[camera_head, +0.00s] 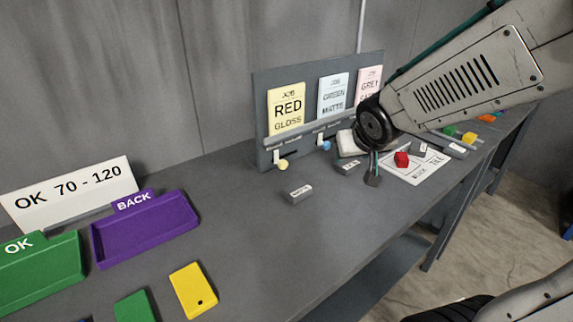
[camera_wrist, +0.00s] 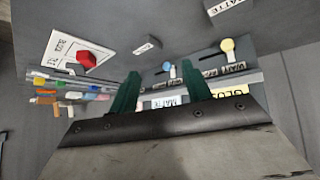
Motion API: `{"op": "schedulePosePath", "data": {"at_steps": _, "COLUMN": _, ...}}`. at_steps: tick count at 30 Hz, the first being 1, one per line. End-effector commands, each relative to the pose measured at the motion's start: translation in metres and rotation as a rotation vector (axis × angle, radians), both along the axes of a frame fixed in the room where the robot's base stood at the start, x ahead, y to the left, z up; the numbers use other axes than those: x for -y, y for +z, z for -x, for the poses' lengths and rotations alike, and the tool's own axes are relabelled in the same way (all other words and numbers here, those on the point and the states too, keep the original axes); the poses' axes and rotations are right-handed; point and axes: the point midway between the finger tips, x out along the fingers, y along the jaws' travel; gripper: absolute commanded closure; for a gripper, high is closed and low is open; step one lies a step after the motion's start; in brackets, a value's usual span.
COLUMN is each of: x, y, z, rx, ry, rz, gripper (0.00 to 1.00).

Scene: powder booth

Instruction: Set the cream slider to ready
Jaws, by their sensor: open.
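The cream slider knob (camera_head: 283,165) sits in a slot at the lower left of the grey upright board (camera_head: 262,112), under the cream RED GLOSS card (camera_head: 286,108). In the wrist view the cream knob (camera_wrist: 227,45) shows to the right of both fingers. A blue slider knob (camera_head: 325,146) sits to its right on the board. The small labels by the slots are too small to read surely. My gripper (camera_head: 373,178) hangs right of both knobs, near the board's right part. In the wrist view my gripper (camera_wrist: 160,70) has its fingers apart, empty, not touching the cream knob.
A grey MATTE block (camera_head: 299,194) lies on the bench in front of the board. A red piece (camera_head: 401,159) lies on a white sheet (camera_head: 418,171) at right. A purple BACK tray (camera_head: 145,231) and a yellow tag (camera_head: 193,290) are at left.

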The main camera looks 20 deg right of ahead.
Motion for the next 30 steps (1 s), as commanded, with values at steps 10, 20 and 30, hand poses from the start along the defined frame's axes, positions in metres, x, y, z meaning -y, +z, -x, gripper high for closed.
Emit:
{"op": "schedulePosePath", "data": {"at_steps": 10, "x": -0.032, "y": -0.071, "z": -0.100, "rx": 0.359, "ry": 0.245, "rz": -0.388, "gripper": 0.51}}
{"op": "schedulePosePath", "data": {"at_steps": 20, "x": -0.067, "y": -0.089, "z": -0.102, "rx": 0.437, "ry": 0.362, "rz": -0.691, "gripper": 0.51}}
{"op": "schedulePosePath", "data": {"at_steps": 30, "x": -0.092, "y": -0.105, "z": -0.142, "rx": 0.438, "ry": 0.368, "rz": -0.698, "gripper": 0.51}}
